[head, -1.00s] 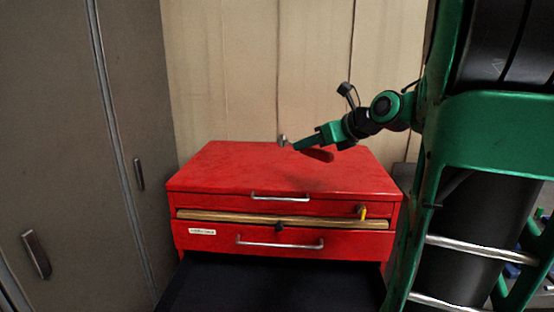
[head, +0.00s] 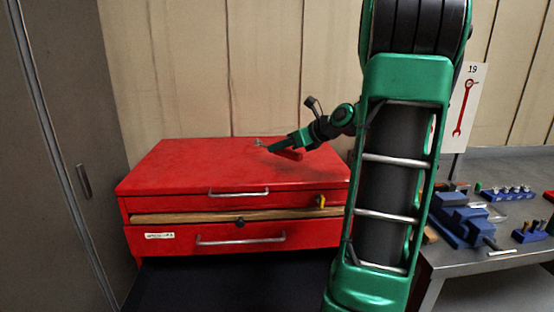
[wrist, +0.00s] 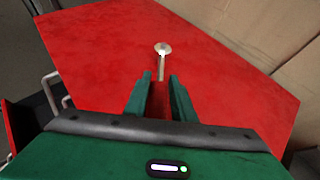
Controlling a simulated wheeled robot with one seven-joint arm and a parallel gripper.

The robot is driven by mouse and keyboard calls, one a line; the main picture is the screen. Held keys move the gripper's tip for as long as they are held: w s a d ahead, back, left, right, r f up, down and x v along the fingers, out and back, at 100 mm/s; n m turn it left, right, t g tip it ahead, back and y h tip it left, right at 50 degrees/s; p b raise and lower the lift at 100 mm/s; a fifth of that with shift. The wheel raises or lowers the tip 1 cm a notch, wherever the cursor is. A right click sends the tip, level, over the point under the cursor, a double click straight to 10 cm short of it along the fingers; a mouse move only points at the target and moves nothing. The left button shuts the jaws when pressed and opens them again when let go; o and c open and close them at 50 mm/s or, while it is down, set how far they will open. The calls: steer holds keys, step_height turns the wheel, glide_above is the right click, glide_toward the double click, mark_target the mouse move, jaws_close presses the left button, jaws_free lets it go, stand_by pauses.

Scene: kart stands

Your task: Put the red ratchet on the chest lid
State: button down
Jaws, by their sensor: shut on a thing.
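The red ratchet (wrist: 162,70) has a round silver head, a thin metal neck and a red handle. My gripper (wrist: 160,90) is shut on its red handle, with the head sticking out past the fingertips. In the head view my gripper (head: 277,146) and the ratchet's silver head (head: 259,143) are over the back part of the chest lid (head: 200,165). The lid is flat, red and closed. I cannot tell whether the ratchet touches it. Part of the handle is hidden between the fingers.
The lid is otherwise bare. An open dark drawer (head: 230,285) juts out below the chest front. Grey lockers (head: 60,150) stand at left, a panelled wall (head: 200,70) behind. At right is a bench (head: 460,262) with a blue vise (head: 462,222) and tool holders.

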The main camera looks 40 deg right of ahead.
mark_target(280, 156)
steer(key=shift+f, duration=2.05)
steer(key=c, duration=1.5)
jaws_free()
steer(key=v, duration=1.2)
steer(key=shift+s, duration=0.1)
